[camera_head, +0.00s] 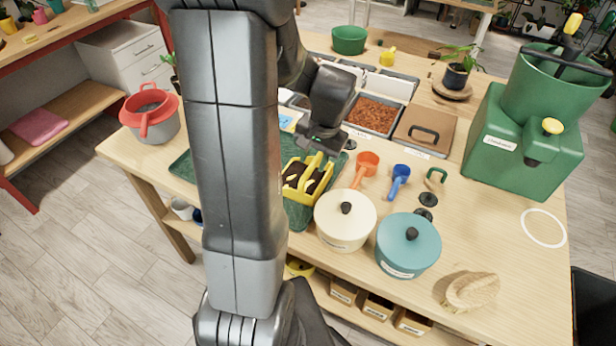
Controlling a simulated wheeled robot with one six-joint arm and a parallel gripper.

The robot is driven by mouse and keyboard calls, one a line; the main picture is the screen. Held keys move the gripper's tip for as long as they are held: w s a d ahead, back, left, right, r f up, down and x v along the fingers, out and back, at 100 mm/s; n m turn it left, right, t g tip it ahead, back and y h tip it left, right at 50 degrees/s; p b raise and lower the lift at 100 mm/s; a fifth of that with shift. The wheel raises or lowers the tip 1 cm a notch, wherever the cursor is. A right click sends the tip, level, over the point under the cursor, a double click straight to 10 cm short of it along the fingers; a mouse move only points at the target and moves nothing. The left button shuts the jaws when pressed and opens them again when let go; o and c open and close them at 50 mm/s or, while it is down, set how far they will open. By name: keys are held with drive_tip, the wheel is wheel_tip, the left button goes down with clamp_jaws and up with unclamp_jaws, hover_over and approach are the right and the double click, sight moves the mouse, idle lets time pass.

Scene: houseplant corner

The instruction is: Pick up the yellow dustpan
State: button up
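A yellow open-topped piece (301,194) with a raised handle and dark contents sits on the green tray (186,166), right of my arm. It may be the yellow dustpan, but its form is not clear here. Another yellow thing (298,267) shows low beside my arm, at the lower shelf, mostly hidden; I cannot tell what it is. My gripper (320,147) points down just above and behind the yellow piece on the tray. Its fingertips are not clear, so I cannot tell whether it is open, or whether it touches the piece.
A cream pot (345,226) and a teal pot (407,254) stand in front. Orange (366,165) and blue (398,180) scoops lie to the right. Behind is a bin of brown chips (372,115). A green machine (520,150) stands far right. A brush (470,291) lies near the front edge.

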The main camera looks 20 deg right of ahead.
sight(313, 165)
drive_tip(key=f, duration=0.3)
drive_tip(key=shift+w+a+f, duration=0.15)
drive_tip(key=shift+w, duration=0.05)
clamp_jaws()
wheel_tip(313, 165, up, 10)
drive_tip(key=shift+r, duration=0.1)
idle(0.5)
